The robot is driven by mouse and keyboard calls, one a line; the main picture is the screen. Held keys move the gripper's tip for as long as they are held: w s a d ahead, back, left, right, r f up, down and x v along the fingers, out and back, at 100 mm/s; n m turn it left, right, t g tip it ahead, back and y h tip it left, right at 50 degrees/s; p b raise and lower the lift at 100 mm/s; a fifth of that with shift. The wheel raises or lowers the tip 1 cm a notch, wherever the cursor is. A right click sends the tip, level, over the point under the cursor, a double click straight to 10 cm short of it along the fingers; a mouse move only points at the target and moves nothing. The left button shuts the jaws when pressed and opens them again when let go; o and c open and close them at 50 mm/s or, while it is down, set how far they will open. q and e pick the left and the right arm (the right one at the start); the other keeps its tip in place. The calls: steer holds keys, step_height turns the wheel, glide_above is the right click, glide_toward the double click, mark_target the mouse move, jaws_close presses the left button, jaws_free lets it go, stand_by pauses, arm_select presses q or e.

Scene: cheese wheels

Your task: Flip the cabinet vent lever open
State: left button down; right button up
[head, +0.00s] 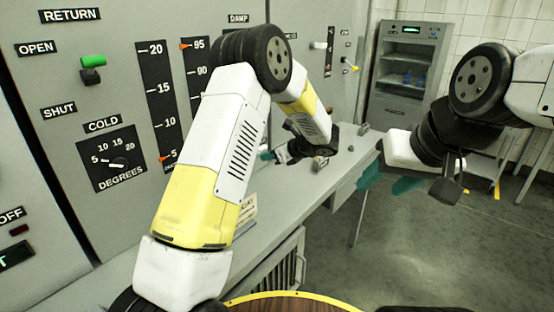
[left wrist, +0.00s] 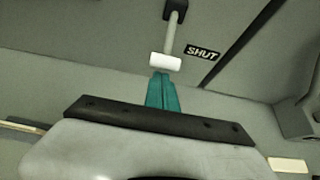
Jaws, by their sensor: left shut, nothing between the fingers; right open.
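In the left wrist view a lever with a grey stem and a white crossbar handle (left wrist: 165,62) points from a dark pivot toward my gripper. A SHUT label (left wrist: 202,53) is beside it. My left gripper (left wrist: 162,90) is shut and empty, its teal fingertips close to the handle; I cannot tell whether they touch it. In the head view my left gripper (head: 267,155) is low by the cabinet (head: 120,220), and my own arm covers much of the panel there; I cannot pick out this lever. My right gripper (head: 388,183) is open and empty, away from the cabinet.
A green-handled lever (head: 92,62) stands between OPEN and SHUT labels under RETURN. A dial (head: 112,160) and scales with orange pointers are beside it. A grey ledge (head: 300,195) runs below the panel. A tall grey unit (head: 405,75) stands behind; floor at right is open.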

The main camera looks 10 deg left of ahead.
arm_select(q)
steer(key=shift+r, duration=0.25)
steer(key=shift+r, duration=0.15)
